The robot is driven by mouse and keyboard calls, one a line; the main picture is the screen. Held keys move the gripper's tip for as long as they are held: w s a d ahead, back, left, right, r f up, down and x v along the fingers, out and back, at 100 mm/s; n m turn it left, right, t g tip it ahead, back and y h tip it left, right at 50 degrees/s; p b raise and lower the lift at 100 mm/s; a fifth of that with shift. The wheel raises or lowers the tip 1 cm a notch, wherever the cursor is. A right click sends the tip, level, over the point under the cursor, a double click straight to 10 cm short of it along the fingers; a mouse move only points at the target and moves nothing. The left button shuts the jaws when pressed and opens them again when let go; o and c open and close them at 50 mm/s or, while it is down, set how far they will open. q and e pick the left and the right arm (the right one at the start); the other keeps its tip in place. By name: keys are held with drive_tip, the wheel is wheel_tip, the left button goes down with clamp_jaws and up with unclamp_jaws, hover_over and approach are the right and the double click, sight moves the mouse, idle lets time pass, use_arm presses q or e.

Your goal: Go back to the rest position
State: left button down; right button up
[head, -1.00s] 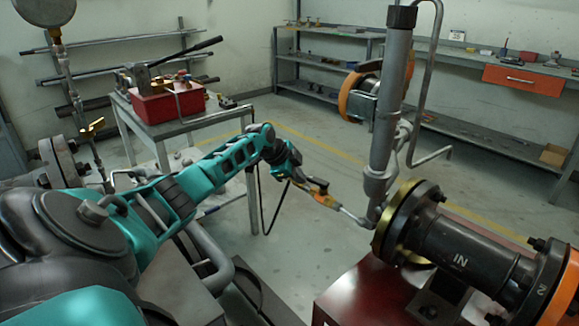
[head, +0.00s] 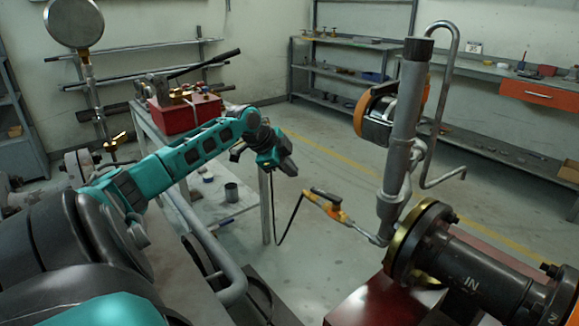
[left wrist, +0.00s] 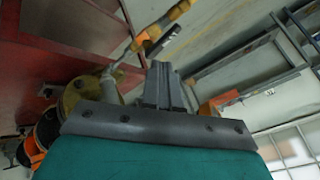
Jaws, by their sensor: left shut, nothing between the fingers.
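My left gripper (head: 288,166) is at the end of the teal arm in the middle of the head view. It is raised and tipped downward, up and left of a yellow-and-black handle (head: 331,208), with a clear gap between them. In the left wrist view its fingers (left wrist: 165,85) are together and hold nothing. The yellow handle also shows there (left wrist: 160,25), beyond the fingers. A thin rod joins it to the foot of the grey upright pipe (head: 402,125), and a black hose hangs from its other end. My right gripper is not in view.
The dark flanged valve body (head: 460,265) stands on a red base (head: 365,305) at right. A grey bench (head: 150,125) with a red box (head: 185,112) stands behind my arm. A gauge (head: 75,25) rises at far left. Open floor lies between bench and valve.

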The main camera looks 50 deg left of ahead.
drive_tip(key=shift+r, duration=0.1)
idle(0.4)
use_arm(q)
drive_tip(key=s+d+f+g, duration=0.2)
drive_tip(key=s+d+f, duration=0.3)
drive_tip(key=d+f, duration=0.4)
drive_tip(key=s+d+f+g, duration=0.2)
drive_tip(key=s+d+f, duration=0.2)
drive_tip(key=d+f, duration=0.5)
drive_tip(key=s+d+r+n, duration=0.2)
drive_tip(key=s+d+n, duration=0.2)
drive_tip(key=s+d, duration=0.45)
drive_tip(key=s+d+r+n, duration=0.2)
drive_tip(key=s+d+n, duration=0.2)
drive_tip(key=s+d, duration=0.4)
drive_tip(key=w+d+f+t+h+p, duration=0.1)
drive_tip(key=w+d+t+p, duration=0.3)
drive_tip(key=w+t+p, duration=0.3)
drive_tip(key=shift+w+f, duration=0.25)
drive_tip(key=shift+w, duration=0.1)
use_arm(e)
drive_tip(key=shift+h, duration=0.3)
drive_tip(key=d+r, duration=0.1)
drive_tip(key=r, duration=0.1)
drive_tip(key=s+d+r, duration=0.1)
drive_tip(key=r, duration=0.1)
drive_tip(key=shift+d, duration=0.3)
